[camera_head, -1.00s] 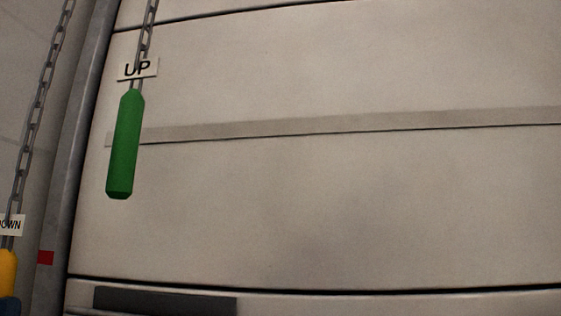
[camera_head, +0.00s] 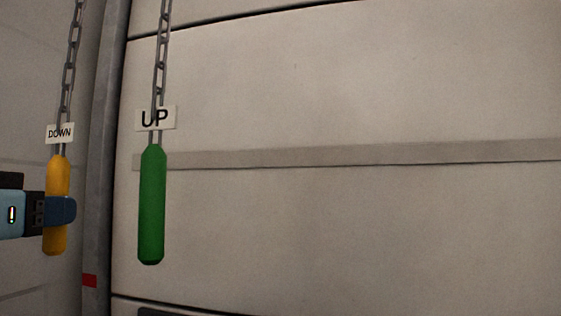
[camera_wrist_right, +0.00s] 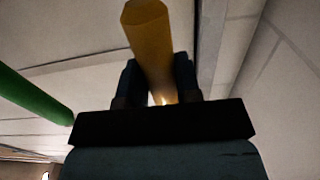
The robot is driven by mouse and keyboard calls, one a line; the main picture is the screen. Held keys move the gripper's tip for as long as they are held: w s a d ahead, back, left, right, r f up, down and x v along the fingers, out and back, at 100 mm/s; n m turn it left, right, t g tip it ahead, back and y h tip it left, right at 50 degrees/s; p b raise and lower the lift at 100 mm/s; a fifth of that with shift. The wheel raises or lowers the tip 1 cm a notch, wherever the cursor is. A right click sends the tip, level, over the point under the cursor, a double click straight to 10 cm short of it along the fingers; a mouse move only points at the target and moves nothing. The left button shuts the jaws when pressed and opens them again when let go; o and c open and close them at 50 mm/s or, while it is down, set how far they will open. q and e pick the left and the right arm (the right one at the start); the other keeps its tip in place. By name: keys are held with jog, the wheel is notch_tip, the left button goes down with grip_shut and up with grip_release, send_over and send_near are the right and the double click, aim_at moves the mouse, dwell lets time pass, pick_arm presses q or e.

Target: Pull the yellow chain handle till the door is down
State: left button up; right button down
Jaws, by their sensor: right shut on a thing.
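The yellow chain handle (camera_head: 56,240) hangs at the left under a DOWN tag (camera_head: 60,133). My right gripper (camera_head: 60,210) reaches in from the left edge and is shut around the handle's middle. The right wrist view shows the yellow handle (camera_wrist_right: 148,40) between the two dark fingers of my right gripper (camera_wrist_right: 160,85). The door (camera_head: 380,230) is a pale panelled surface filling most of the head view. Its lower edge cannot be made out. My left gripper is not in view.
A green handle (camera_head: 152,205) with an UP tag (camera_head: 155,118) hangs just right of the yellow one, in front of the door. It also shows in the right wrist view (camera_wrist_right: 35,97). A grey door post (camera_head: 97,200) with a red mark (camera_head: 89,281) stands between the chains.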

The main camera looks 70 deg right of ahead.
aim_at(45, 232)
jog(key=shift+r, duration=0.55)
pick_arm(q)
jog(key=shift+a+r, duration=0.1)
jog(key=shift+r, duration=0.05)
pick_arm(e)
jog(key=shift+f, duration=0.1)
notch_tip(45, 232, down, 4)
jog(key=b, duration=0.3)
pick_arm(q)
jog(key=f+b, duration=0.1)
jog(key=b, duration=0.1)
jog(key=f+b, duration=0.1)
jog(key=b, duration=0.1)
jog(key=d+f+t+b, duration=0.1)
jog(key=b, duration=0.2)
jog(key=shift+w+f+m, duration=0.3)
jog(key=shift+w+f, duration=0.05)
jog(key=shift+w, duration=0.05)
pick_arm(e)
notch_tip(45, 232, down, 10)
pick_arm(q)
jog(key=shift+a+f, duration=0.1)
